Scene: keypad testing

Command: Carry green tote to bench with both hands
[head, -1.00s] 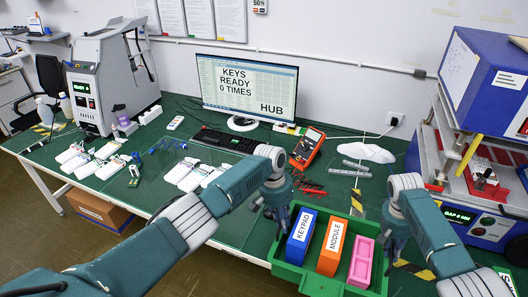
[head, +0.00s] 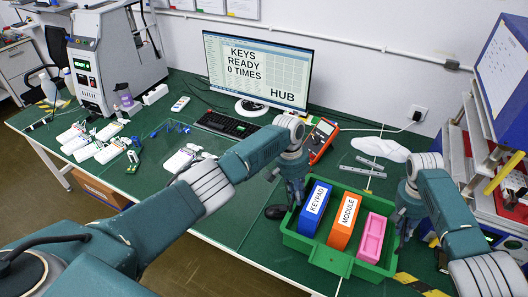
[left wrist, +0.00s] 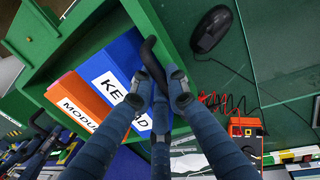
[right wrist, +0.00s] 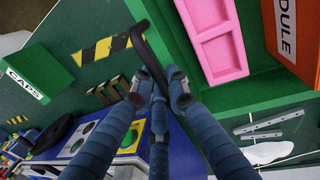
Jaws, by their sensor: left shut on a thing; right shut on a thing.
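The green tote (head: 322,256) is at the front of the green bench top (head: 247,240), between my two grippers. It holds a blue KEYPAD box (head: 314,208), an orange MODULE box (head: 345,222) and a pink tray (head: 371,238). My left gripper (head: 296,198) is shut on the tote's black left handle (left wrist: 150,52). My right gripper (head: 404,222) is shut on the black right handle (right wrist: 148,45). The tote looks about level. I cannot tell whether its bottom touches the bench.
A black mouse (head: 276,212) lies just left of the tote. A keyboard (head: 226,124), monitor (head: 257,72) and orange meter (head: 321,138) stand behind. A green CAPS box (right wrist: 38,72) and hazard tape (right wrist: 103,47) lie on the right side. White devices (head: 103,153) lie at left.

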